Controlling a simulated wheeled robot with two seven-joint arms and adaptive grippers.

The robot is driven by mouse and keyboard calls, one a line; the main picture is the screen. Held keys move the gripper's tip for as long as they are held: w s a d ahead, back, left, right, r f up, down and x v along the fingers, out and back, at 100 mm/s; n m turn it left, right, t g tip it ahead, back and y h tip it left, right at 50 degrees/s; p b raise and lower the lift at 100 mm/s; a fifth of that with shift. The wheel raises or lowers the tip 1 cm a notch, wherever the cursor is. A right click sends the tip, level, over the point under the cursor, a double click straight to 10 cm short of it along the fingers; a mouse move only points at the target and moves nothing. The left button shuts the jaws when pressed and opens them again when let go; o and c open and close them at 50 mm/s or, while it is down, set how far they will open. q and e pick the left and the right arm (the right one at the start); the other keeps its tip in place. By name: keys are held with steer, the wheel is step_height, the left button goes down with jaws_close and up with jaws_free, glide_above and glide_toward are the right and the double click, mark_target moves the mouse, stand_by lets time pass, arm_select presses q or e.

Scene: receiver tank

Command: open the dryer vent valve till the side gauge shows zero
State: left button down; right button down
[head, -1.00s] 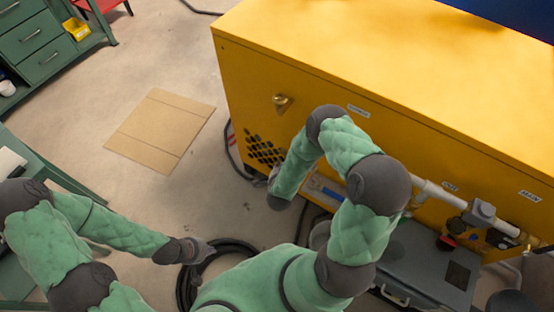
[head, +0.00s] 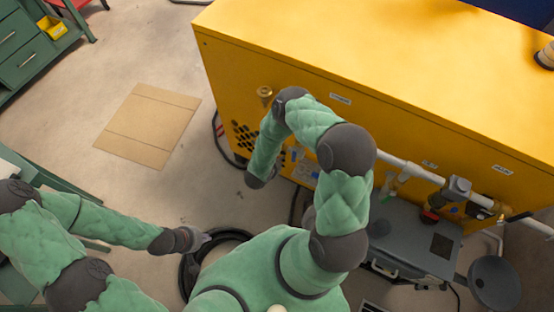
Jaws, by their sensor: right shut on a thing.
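The yellow cabinet (head: 400,125) fills the upper right of the head view. A brass fitting (head: 265,92) sticks out of its front face near the top left. A small blue-and-white part (head: 297,154) shows low on that face, beside my right forearm; I cannot tell if it is the vent valve. My right arm bends over toward the cabinet's lower left, and its gripper is hidden behind the wrist. What it holds cannot be seen. My left gripper (head: 203,239) hangs over the floor, away from the cabinet; its fingers are too small to read. No side gauge face is readable.
A grey pipe with valves (head: 459,190) runs along the cabinet front at right. Below it lies a grey case (head: 405,238) beside a dark round pan (head: 494,282). Black hose (head: 190,272) coils under my left gripper. A cardboard sheet (head: 148,125) lies on open floor.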

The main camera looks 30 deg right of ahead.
steer(key=shift+s, duration=0.1)
stand_by(0.3)
steer(key=c, duration=1)
jaws_free()
steer(key=shift+d, duration=0.1)
steer(key=v, duration=1.2)
